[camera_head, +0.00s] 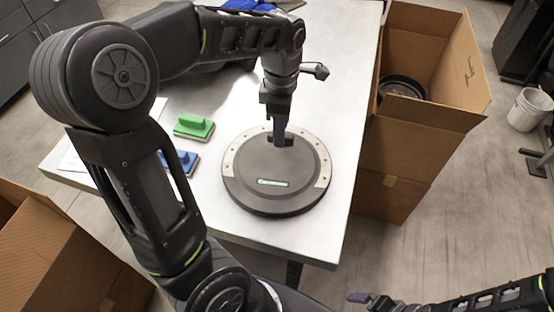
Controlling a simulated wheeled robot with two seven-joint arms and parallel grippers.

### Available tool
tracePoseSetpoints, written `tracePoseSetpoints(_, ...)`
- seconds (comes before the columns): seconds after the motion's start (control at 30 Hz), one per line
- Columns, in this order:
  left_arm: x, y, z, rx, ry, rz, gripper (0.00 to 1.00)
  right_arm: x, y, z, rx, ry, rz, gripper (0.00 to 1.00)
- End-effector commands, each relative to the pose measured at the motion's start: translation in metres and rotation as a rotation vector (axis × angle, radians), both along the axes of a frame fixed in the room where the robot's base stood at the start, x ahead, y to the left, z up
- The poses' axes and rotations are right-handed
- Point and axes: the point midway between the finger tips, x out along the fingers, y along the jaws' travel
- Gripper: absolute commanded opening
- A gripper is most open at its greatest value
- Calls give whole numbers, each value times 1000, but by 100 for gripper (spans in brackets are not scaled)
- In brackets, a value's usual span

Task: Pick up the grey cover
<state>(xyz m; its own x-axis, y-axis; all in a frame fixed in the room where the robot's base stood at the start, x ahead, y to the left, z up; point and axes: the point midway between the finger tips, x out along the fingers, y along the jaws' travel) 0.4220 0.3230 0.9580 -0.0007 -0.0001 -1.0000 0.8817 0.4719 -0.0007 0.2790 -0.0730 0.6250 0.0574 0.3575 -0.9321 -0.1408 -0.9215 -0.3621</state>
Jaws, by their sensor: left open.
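The grey cover (262,185) is a round dark disc lying on a round seed meter with a lighter rim (234,160). This sits on the pale table. A small light label shows near its front edge. My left gripper (279,138) is open and points down at the cover's far part, over a small dark raised piece there. The fingers hide part of that piece, and I cannot tell whether they touch it. My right gripper (360,298) is at the bottom edge, low and away from the table; its jaw state is unclear.
A green block with a handle (194,126) and a blue one (184,161) lie left of the cover on the table (335,215). An open cardboard box (400,165) holding a dark round part (403,87) stands right of the table. Another box (60,265) stands at lower left.

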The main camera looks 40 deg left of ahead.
Motion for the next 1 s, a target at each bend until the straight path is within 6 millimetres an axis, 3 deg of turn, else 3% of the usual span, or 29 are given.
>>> tracePoseSetpoints(0.13, 0, 0, -11, 0, 0, -1, 42, 0, 0, 1, 0, 0, 0, 100)
tracePoseSetpoints(0.7, 0, 0, -12, 0, -1, 0, 42, 0, 0, 0, 0, 0, 0, 100)
tracePoseSetpoints(1.0, 0, 0, -12, -1, 0, 0, 18, 0, 0, 0, 0, 0, 0, 100)
